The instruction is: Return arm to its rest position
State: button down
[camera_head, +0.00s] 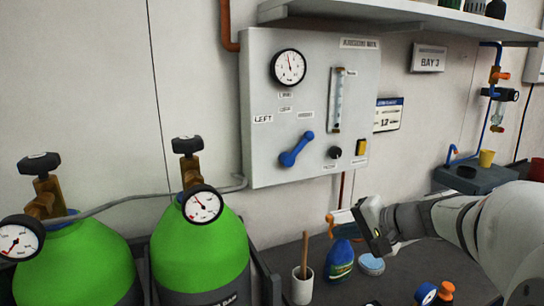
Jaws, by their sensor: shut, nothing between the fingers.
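My arm (455,218), white with dark joints, reaches in from the right edge. My gripper (375,228) is at its end, a dark tool in front of the wall and above the bench. It is shut and empty. It is below and to the right of a grey wall panel (260,155) and appears clear of it. Its fingertips are small and hard to make out. The panel carries a round gauge (288,68), a blue lever (296,149), a flow tube (337,100), a black knob (335,152) and a yellow switch (361,147).
Two green gas cylinders (205,250) with gauges stand at the left. A blue bottle (341,259), a white cup (302,287) and a pale blue round item (371,264) stand on the dark bench (395,288) near my gripper. A shelf (400,12) runs above.

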jog(key=s+f+n+g+h+p, duration=0.1)
jog(key=s+f+n+g+h, duration=0.1)
jog(key=s, duration=0.7)
jog(key=s+a+f+n+g+h+p, duration=0.1)
jog(key=s+f+n+g+h+p, duration=0.1)
jog(key=s, duration=0.7)
notch_tip(320, 180, down, 2)
jog(key=n+g+h, duration=0.1)
jog(key=n+h, duration=0.2)
jog(key=h, duration=0.1)
jog(key=shift+f+n+p, duration=0.25)
jog(key=shift+n+p, duration=0.05)
